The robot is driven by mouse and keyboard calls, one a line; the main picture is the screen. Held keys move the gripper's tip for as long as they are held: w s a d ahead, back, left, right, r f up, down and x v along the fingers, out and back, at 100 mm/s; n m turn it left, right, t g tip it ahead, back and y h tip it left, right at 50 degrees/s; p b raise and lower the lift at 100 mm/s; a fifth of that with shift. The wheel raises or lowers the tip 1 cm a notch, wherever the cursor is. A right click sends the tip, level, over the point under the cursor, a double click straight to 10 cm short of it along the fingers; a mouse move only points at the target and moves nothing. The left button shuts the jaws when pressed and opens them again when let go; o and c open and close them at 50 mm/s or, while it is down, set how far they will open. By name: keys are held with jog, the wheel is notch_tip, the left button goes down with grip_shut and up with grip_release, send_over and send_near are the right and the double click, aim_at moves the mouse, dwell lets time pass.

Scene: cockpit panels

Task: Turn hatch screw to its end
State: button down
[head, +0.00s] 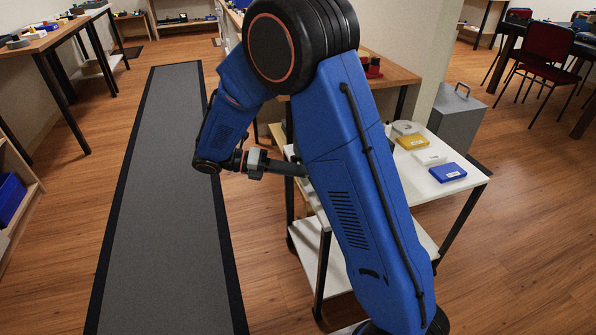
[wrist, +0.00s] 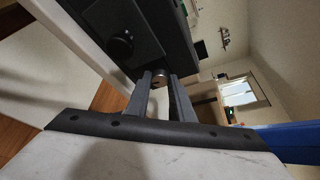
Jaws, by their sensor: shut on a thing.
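The hatch screw (wrist: 160,74) shows in the wrist view as a small round grey metal head at the edge of a dark panel box (wrist: 145,30). My gripper (wrist: 161,82) has its two grey fingers on either side of the screw and is shut on it. How far the screw is turned cannot be told. In the head view my gripper (head: 300,170) reaches right over the white cart, and my blue arm hides its tips, the screw and most of the panel.
A black knob (wrist: 121,46) sits on the panel near the screw. The white cart (head: 462,181) carries a yellow box (head: 412,142), a white box (head: 430,158) and a blue box (head: 448,173). A grey bin (head: 456,120) stands behind. A grey floor mat (head: 160,220) lies clear at left.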

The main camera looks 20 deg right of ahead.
dwell(0.4)
jog(key=c, duration=1.5)
grip_release()
jog(key=shift+c, duration=0.2)
jog(key=shift+a, duration=0.1)
